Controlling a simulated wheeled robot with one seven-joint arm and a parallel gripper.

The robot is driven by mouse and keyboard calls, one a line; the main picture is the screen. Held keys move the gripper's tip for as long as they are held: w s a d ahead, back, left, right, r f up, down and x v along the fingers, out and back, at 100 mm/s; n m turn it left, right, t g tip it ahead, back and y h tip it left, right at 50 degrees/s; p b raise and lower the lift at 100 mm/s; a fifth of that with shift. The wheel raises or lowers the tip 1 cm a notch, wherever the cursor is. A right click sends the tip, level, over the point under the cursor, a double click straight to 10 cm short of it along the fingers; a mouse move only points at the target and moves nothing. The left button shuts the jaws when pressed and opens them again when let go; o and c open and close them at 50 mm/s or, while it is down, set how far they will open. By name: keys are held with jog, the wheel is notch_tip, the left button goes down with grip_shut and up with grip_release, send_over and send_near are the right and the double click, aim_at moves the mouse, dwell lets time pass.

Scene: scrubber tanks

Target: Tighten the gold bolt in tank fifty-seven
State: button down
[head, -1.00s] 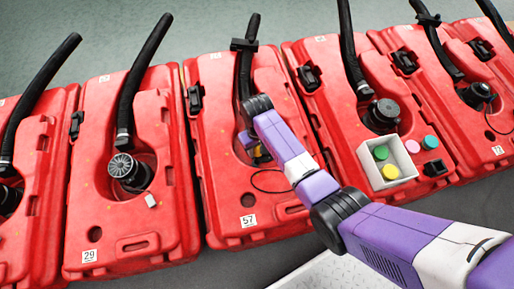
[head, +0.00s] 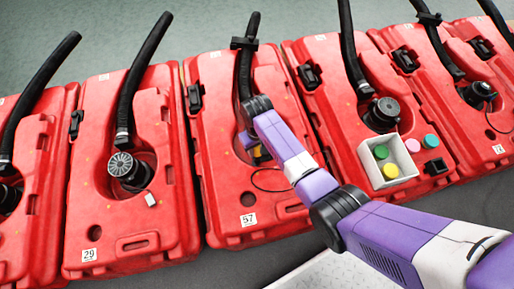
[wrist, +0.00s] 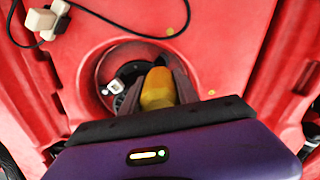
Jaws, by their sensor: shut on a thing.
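Tank fifty-seven (head: 215,190) is a red tank with a white "57" label (head: 248,220) in the head view. My gripper (wrist: 157,100) is over the round recess in its top. In the wrist view its dark fingers are shut on a rounded gold-yellow piece, which I take to be the gold bolt (wrist: 157,88). A dark round fitting (wrist: 128,72) with a small white part shows in the recess just beyond it. The bolt's lower end is hidden, so I cannot tell how deep it sits. In the head view my arm hides most of the recess.
A black hose (head: 246,65) rises behind the recess. A thin black cable (wrist: 110,22) runs to a beige connector (wrist: 40,20) on the tank. Tank 29 (head: 80,215) stands to the left. A white box (head: 391,184) with coloured discs sits on the tank to the right.

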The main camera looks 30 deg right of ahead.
jog(key=shift+f, duration=0.45)
dwell(1.9)
jog(key=shift+r+p, duration=2.55)
jog(key=shift+p, duration=0.05)
